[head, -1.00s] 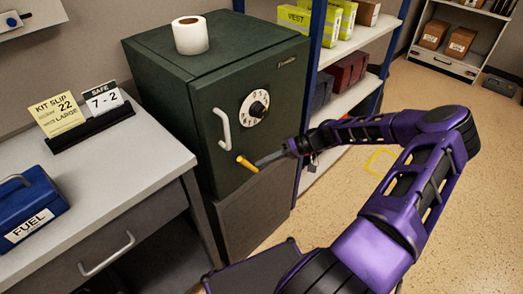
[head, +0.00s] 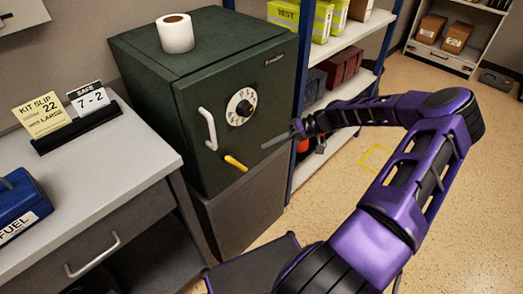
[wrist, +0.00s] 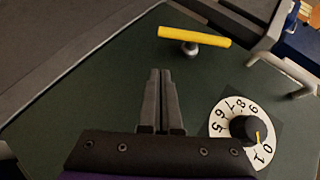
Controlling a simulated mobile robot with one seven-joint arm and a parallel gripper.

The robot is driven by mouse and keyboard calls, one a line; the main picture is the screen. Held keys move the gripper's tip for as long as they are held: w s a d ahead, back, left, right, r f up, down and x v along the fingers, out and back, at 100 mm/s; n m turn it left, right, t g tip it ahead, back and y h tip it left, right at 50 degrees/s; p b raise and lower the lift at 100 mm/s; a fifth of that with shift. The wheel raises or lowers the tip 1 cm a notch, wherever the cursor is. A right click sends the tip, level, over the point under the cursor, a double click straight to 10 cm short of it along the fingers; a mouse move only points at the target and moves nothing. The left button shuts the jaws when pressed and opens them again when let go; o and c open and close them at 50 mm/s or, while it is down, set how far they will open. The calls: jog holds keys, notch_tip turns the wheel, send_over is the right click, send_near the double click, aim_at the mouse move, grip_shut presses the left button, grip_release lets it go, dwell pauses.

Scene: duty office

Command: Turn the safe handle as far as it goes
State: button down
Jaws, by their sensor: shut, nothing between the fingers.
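The dark green safe (head: 205,95) stands upright beside the desk with its door closed. Its yellow safe handle (head: 235,162) sits low on the door and slants down to the right. It also shows in the wrist view (wrist: 195,37), as a bar on a round metal hub. A white numbered dial (head: 241,106) is above it, and shows in the wrist view (wrist: 238,130). My gripper (head: 266,146) is in front of the door, right of the yellow handle and apart from it. In the wrist view my gripper's fingers (wrist: 160,75) are together and empty, below the handle.
A white pull handle (head: 208,128) sticks out left of the dial. A paper roll (head: 176,34) stands on the safe. The desk (head: 110,160) holds sign cards (head: 86,98) and a blue fuel box (head: 18,205). Shelves (head: 340,102) stand right of the safe; floor further right is open.

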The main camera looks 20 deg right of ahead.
jog(key=v, duration=0.5)
jog(key=shift+s+d, duration=0.1)
jog(key=shift+d, duration=0.3)
